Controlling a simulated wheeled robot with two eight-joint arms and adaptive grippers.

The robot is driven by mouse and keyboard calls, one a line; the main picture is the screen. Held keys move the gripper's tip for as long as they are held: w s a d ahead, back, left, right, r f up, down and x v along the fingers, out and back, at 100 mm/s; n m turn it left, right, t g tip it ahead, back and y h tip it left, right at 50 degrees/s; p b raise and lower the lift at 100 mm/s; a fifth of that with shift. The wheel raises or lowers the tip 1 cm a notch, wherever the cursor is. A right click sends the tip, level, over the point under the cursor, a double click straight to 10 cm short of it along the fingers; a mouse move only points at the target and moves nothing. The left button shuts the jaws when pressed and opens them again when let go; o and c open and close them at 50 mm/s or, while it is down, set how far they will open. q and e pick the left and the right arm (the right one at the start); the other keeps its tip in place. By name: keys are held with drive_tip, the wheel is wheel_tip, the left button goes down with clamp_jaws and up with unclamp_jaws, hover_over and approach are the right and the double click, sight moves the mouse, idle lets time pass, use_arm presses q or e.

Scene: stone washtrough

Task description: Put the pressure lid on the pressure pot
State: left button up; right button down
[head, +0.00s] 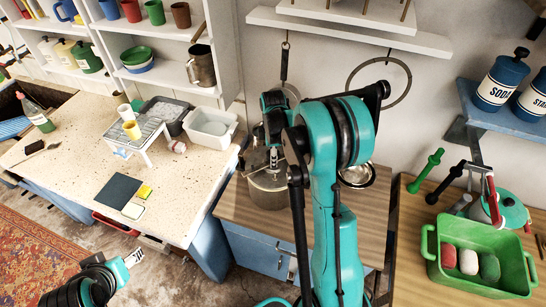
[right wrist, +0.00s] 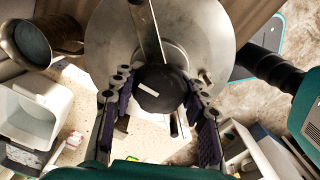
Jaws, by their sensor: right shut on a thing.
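The pressure pot (head: 268,188) is a steel pot on the wooden counter, partly hidden behind my right arm in the head view. The pressure lid (right wrist: 205,38) is a round grey metal disc with a flat bar across it and a black knob (right wrist: 162,88). My right gripper (right wrist: 160,112) is shut on the lid's knob, one finger on each side. In the head view my right arm largely hides this gripper and the lid, so the gap between lid and pot cannot be judged. My left gripper (head: 134,257) is low at the left, away from the pot; its fingers are too small to read.
A small metal bowl (head: 357,175) is right of my arm. A speckled counter at left holds a white tub (head: 210,126), a small rack (head: 143,132) and a dark mat (head: 119,189). A green crate (head: 478,283) stands at right. A pan hangs on the wall behind.

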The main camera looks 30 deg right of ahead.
drive_tip(key=shift+f, duration=0.15)
idle(0.4)
drive_tip(key=shift+c, duration=1.3)
unclamp_jaws()
drive_tip(key=shift+r+p, duration=2)
drive_tip(key=shift+r, duration=1.55)
drive_tip(key=shift+a, duration=0.1)
